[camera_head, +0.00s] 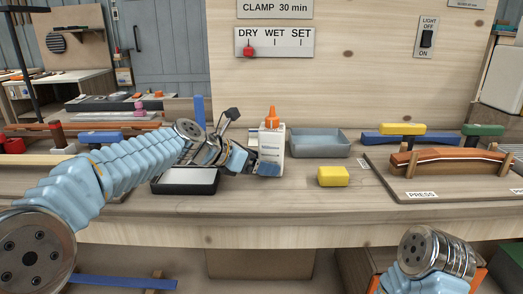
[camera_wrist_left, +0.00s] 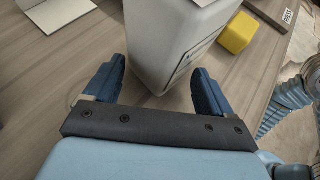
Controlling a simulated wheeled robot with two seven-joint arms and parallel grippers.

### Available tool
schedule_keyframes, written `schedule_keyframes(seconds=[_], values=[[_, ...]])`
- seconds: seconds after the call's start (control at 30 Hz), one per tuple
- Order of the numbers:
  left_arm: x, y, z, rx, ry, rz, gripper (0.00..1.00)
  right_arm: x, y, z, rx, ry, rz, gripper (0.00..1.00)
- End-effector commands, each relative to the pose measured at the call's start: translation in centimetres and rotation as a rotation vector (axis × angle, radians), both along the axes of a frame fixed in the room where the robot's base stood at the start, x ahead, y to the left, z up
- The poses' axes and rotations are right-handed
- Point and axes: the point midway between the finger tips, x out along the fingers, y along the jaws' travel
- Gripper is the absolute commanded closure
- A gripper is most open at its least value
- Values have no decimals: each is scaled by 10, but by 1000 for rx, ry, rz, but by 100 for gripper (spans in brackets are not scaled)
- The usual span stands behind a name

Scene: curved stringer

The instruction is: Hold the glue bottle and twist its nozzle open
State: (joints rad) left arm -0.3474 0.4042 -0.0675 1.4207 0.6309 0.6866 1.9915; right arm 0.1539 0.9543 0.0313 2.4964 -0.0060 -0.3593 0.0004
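The glue bottle (camera_head: 272,145) stands upright on the bench, white with a label and an orange nozzle (camera_head: 271,118) on top. My left gripper (camera_head: 262,165) is at its lower part, and a blue finger covers some of its base. In the left wrist view, the bottle's white body (camera_wrist_left: 160,45) rises between the two blue fingers of the left gripper (camera_wrist_left: 161,82). The fingers are apart, with narrow gaps beside the bottle; no firm contact shows. The nozzle is outside the wrist view. My right arm shows at the lower right of the head view, but its gripper does not.
A dark-rimmed pad (camera_head: 186,188) lies left of the bottle, under my left arm. A grey-blue tray (camera_head: 318,152) is behind right, and a yellow block (camera_head: 333,176) in front right. The press board (camera_head: 450,190) with a curved wooden piece fills the right side.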

Motion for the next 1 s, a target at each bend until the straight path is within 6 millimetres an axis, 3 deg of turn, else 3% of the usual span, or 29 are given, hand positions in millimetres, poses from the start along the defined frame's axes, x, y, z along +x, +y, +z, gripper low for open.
schedule_keyframes(seconds=[0.07,0.6,0.87,1.0], values=[[0,0,0,1,1,0,18,0,0,0,0,0,0,57],[0,0,0,0,0,0,100,0,0,0,0,0,0,57],[0,0,0,0,0,0,100,0,0,0,0,0,0,57],[0,0,0,0,0,0,79,0,0,0,0,0,0,57]])
